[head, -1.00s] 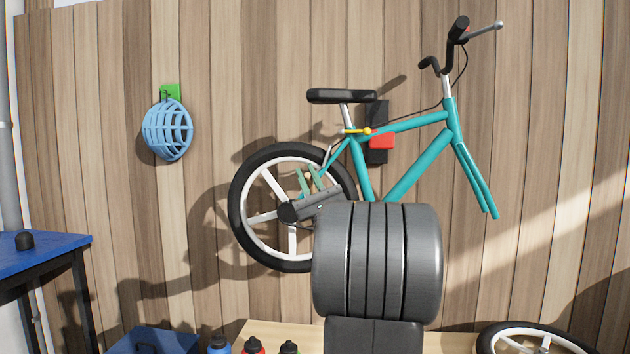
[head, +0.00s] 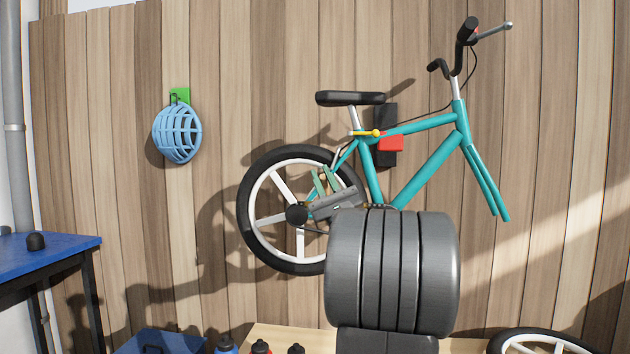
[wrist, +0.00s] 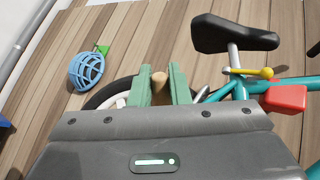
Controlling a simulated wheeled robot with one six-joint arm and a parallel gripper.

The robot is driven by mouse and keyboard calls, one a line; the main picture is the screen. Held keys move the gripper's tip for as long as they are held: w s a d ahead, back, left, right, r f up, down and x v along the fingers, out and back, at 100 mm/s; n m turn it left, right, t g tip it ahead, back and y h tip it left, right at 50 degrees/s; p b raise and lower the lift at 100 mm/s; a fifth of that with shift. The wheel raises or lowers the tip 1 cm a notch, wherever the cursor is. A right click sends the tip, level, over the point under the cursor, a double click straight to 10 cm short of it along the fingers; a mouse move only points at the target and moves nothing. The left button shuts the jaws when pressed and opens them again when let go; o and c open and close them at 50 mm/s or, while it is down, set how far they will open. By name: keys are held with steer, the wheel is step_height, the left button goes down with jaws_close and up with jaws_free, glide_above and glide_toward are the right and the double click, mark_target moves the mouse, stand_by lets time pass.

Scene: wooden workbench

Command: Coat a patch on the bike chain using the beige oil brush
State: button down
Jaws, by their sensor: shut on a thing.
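A teal bike frame (head: 430,168) hangs on the plank wall with its rear wheel (head: 262,247) on. My gripper (head: 325,181), with pale green fingers, is in front of the wheel's upper right part. In the wrist view the fingers (wrist: 160,85) are shut on the beige oil brush (wrist: 159,84), whose rounded end shows between them. The bristles are hidden. A thin dark line by the hub (head: 297,214) may be the bike chain; most of that area is behind my arm, so I cannot tell whether the brush touches it.
A red block (head: 391,143) and a yellow-ended lever (head: 374,133) are by the frame under the black saddle (head: 350,98). A blue helmet (head: 178,133) hangs at left. A blue table (head: 50,255) stands left. Bottles (head: 261,347) and a loose wheel (head: 545,335) are low in front.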

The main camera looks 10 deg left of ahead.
steer(key=d, duration=1)
steer(key=shift+d, duration=0.35)
stand_by(0.5)
steer(key=shift+s+b, duration=1.25)
steer(key=shift+s, duration=1.9)
